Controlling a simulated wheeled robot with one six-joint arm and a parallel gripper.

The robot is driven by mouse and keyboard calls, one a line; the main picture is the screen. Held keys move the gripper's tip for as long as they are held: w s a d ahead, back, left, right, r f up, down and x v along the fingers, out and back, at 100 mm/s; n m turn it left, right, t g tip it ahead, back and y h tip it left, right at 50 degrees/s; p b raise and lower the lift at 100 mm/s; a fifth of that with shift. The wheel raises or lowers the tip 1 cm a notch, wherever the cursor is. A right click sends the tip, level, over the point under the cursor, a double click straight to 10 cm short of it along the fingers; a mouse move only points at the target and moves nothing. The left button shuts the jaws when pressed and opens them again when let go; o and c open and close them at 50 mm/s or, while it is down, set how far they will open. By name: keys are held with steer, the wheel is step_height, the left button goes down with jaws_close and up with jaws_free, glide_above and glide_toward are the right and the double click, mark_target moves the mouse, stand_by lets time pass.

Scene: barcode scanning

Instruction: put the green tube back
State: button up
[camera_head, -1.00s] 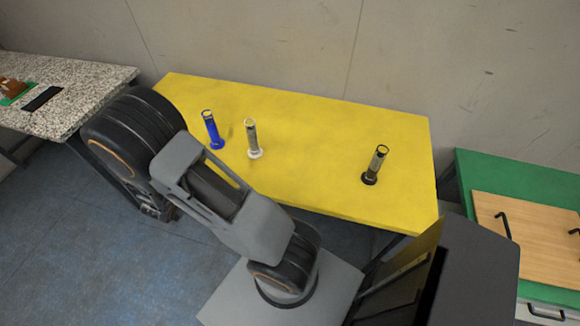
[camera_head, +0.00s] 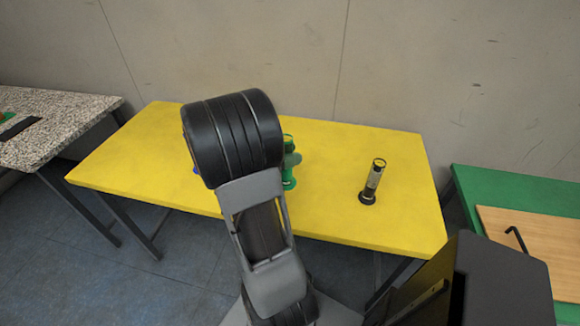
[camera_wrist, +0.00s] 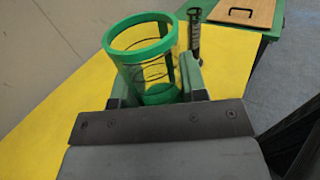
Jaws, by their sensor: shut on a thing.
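The green tube (camera_wrist: 145,55) is a clear cylinder with green rings, held upright in my gripper (camera_wrist: 155,88) in the wrist view. The jaws are shut on it. In the head view the green tube (camera_head: 289,165) shows just right of my arm, over the yellow table (camera_head: 400,225); the arm hides part of it and the gripper. I cannot tell whether its base touches the table. The black-based tube (camera_head: 373,182) stands upright to its right, and also shows beyond the gripper in the wrist view (camera_wrist: 195,32).
A sliver of the blue tube (camera_head: 196,170) shows behind my arm. The white-based tube is hidden. A speckled counter (camera_head: 70,105) is at left, and a green bench with a wooden board (camera_head: 540,240) at right. The yellow table's left part and right end are clear.

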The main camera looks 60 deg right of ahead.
steer(key=w+d+f, duration=0.4)
steer(key=d+f, duration=0.3)
steer(key=f, duration=0.3)
steer(key=shift+w+d+f, duration=0.2)
steer(key=shift+d+f, duration=0.15)
steer(key=shift+d, duration=0.05)
